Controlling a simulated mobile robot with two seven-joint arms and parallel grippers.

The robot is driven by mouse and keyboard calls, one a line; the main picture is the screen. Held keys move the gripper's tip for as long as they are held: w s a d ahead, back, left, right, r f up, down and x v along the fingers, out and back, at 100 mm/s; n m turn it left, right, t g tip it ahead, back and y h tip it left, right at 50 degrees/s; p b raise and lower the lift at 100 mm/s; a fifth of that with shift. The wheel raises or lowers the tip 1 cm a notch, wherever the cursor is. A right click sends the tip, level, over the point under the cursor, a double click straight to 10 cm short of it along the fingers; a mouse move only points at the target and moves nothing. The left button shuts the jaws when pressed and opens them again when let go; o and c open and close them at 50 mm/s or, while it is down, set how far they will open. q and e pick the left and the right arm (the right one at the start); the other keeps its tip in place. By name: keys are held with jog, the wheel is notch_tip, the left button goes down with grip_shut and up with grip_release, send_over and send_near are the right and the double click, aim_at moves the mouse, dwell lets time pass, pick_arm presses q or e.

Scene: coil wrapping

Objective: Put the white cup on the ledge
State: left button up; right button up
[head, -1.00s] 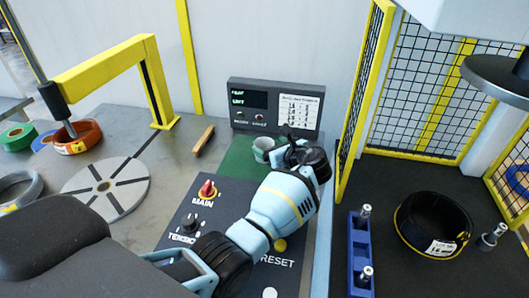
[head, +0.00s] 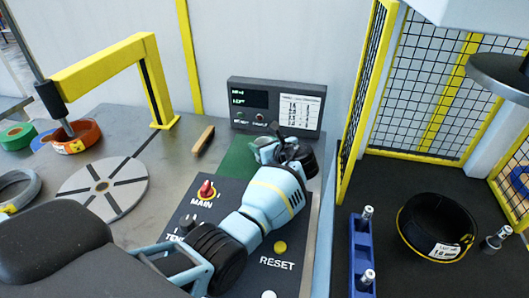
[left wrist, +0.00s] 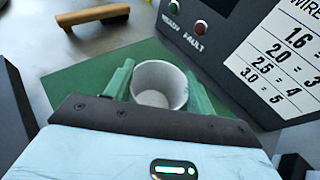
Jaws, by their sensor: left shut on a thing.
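The white cup (left wrist: 160,82) stands upright between the two green fingers of my left gripper (left wrist: 159,90) in the left wrist view. It is open at the top and looks empty. My left gripper (head: 266,152) is shut on it, low over or at the green pad (head: 237,160) in front of the grey display box. In the head view the fingers and wrist hide most of the cup. I cannot tell whether its base touches the pad. No surface in view is clearly marked as the ledge. My right gripper is not in view.
The display box (head: 278,105) stands close behind the cup. A wooden-handled piece (head: 203,140) lies left of the pad. The control panel (head: 250,237) with knobs is below my arm. A yellow mesh guard (head: 358,100) rises on the right. A yellow arm (head: 105,70) stands left.

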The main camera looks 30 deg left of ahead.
pick_arm(q)
jog(key=shift+r, duration=0.1)
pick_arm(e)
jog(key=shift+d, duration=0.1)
